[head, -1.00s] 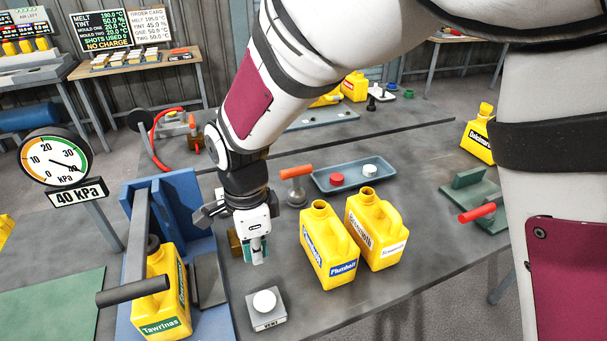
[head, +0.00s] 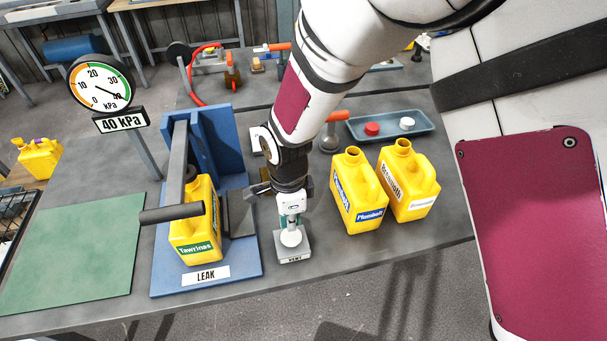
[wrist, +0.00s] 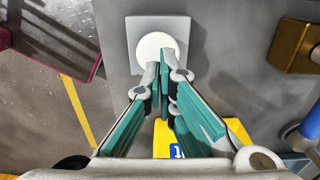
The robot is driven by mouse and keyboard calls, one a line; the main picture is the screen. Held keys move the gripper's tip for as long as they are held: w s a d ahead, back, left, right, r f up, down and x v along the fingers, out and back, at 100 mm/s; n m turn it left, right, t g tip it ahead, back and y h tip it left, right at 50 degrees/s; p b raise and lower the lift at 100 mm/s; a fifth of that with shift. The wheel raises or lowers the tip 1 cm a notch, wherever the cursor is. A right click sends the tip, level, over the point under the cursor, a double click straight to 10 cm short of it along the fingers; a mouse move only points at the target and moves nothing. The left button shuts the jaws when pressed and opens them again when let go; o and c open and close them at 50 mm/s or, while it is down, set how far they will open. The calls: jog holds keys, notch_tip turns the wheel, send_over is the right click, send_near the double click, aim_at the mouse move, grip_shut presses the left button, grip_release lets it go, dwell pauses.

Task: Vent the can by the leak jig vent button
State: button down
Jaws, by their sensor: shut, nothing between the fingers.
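The vent button is a white round cap (head: 291,237) on a grey box (head: 294,255) labelled VENT, at the table's front edge. It also shows in the wrist view as a white disc (wrist: 155,48) on a grey square plate. My gripper (head: 290,222) is shut and empty, pointing down over the button. In the wrist view its teal-padded fingertips (wrist: 164,66) overlap the button's lower edge; I cannot tell whether they touch it. The yellow can labelled Tawrinas (head: 197,228) stands in the blue leak jig (head: 215,277), under a grey clamp arm (head: 176,165). The gauge (head: 100,83) points near 40, above a 40 kPa sign.
Two yellow cans, Plumbolt (head: 357,190) and Bismuth (head: 408,185), stand right of the button. A green mat (head: 75,245) lies left of the jig.

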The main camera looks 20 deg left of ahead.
aim_at(292, 236)
jog(key=shift+f, duration=1.35)
jog(key=shift+f, duration=0.9)
jog(key=shift+s+d+f, duration=0.1)
jog(key=shift+f, duration=0.25)
jog(key=shift+s, duration=0.1)
dwell(0.5)
jog(key=shift+r, duration=0.3)
notch_tip(292, 236, up, 14)
jog(key=p, duration=0.2)
jog(key=shift+w+a, duration=0.2)
jog(key=shift+w, duration=0.05)
jog(key=shift+r, duration=0.1)
